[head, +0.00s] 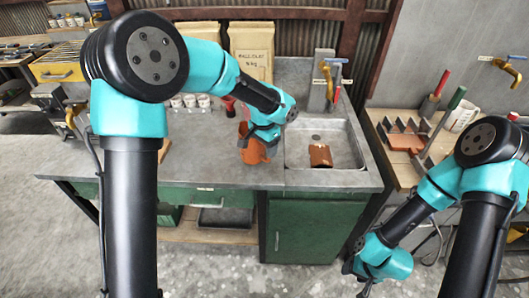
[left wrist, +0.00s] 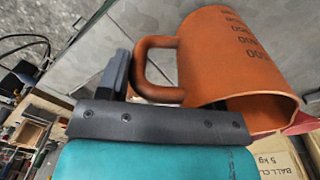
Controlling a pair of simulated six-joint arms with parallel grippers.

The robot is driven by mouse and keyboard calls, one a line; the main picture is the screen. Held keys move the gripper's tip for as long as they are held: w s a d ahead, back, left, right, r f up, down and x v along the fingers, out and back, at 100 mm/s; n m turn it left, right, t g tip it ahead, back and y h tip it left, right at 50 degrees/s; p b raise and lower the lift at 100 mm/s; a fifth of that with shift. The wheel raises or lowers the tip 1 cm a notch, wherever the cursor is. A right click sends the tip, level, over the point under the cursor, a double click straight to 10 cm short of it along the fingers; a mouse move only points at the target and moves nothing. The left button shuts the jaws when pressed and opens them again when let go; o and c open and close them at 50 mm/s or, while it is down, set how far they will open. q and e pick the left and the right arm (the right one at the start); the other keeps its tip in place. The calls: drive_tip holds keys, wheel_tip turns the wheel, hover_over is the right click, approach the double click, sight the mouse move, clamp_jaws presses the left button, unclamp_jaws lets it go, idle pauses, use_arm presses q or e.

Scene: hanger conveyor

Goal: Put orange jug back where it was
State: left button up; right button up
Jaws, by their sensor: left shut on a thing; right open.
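The orange jug (head: 254,153) is at the counter just left of the sink (head: 345,133). My left gripper (head: 246,137) is over it and shut on its handle; the gripper partly hides the jug. Whether its base touches the counter is unclear. In the left wrist view the jug (left wrist: 225,55) shows dark printed marks, and its handle lies by the dark gripper finger (left wrist: 122,75). My right gripper (head: 366,284) is open and empty, low at the right front, away from the counter.
An orange-brown block-like object (head: 320,155) lies in the sink below a tap (head: 328,80). Paper sacks (head: 252,48) stand behind the counter, with small cups (head: 190,101) and a red item (head: 228,105) near them. Bare counter (head: 205,155) lies left of the jug.

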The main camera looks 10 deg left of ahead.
use_arm(q)
drive_tip(key=shift+w, duration=0.1)
drive_tip(key=shift+w+a, duration=0.1)
drive_tip(key=shift+w, duration=0.2)
drive_tip(key=shift+f, duration=1.8)
drive_tip(key=shift+f, duration=0.1)
drive_tip(key=o, duration=1.5)
drive_tip(key=shift+c, duration=0.2)
drive_tip(key=r, duration=1.2)
drive_tip(key=shift+w+a+r, duration=0.1)
drive_tip(key=shift+w+a, duration=0.05)
drive_tip(key=shift+a, duration=0.05)
